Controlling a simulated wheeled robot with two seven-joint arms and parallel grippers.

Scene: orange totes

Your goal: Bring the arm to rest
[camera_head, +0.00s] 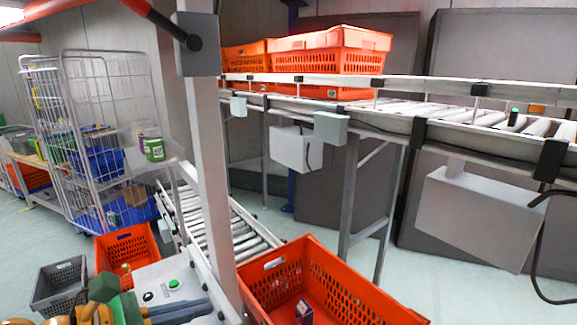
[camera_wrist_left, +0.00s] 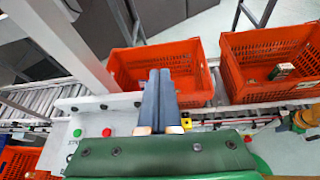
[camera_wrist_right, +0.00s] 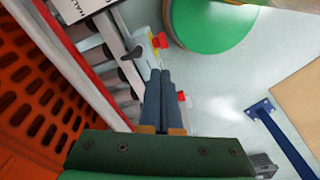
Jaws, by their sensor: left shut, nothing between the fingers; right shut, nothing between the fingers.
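My left gripper (camera_head: 205,306) shows at the lower left of the head view, over a pale control panel (camera_head: 163,276) with a green button. Its dark fingers lie together, empty; in the left wrist view the gripper (camera_wrist_left: 160,75) points toward an orange tote (camera_wrist_left: 203,78) behind the panel. My right gripper (camera_wrist_right: 160,75) shows only in its wrist view. Its fingers are together with nothing between them, beside a rail with red parts. The right gripper is not visible in the head view.
An orange tote (camera_head: 385,308) holding a small box (camera_head: 304,312) stands at the bottom centre. A grey post (camera_head: 208,150) rises beside the panel. A roller conveyor (camera_head: 440,112) carries orange totes (camera_head: 330,40). A wire cage cart (camera_head: 90,130) and grey crate (camera_head: 60,283) stand left.

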